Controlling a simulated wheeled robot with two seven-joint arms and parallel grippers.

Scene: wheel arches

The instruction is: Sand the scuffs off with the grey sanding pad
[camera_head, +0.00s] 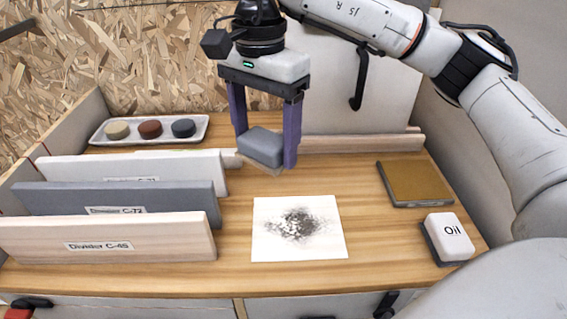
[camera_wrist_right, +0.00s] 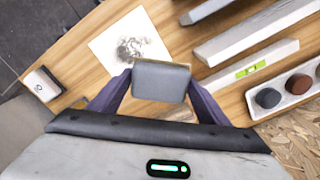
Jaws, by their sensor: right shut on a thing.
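The grey sanding pad (camera_head: 261,145) is a grey block with a paler underside, held between the purple fingers of my right gripper (camera_head: 265,152). It hangs above the wooden bench, behind and left of the white panel. The pad also shows in the right wrist view (camera_wrist_right: 161,80), between the two fingers. The white square panel (camera_head: 275,243) lies flat on the bench. The dark scuffs (camera_head: 297,225) are a speckled patch in its middle; they also show in the right wrist view (camera_wrist_right: 130,49). The pad is apart from the panel. My left gripper is not in view.
Several upright dividers (camera_head: 110,240) stand on the left. A tray (camera_head: 200,122) with three coloured pucks is at the back left. A brown sanding sheet or pad (camera_head: 414,182) and a white block marked Oil (camera_head: 450,238) lie on the right. Bare bench surrounds the panel.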

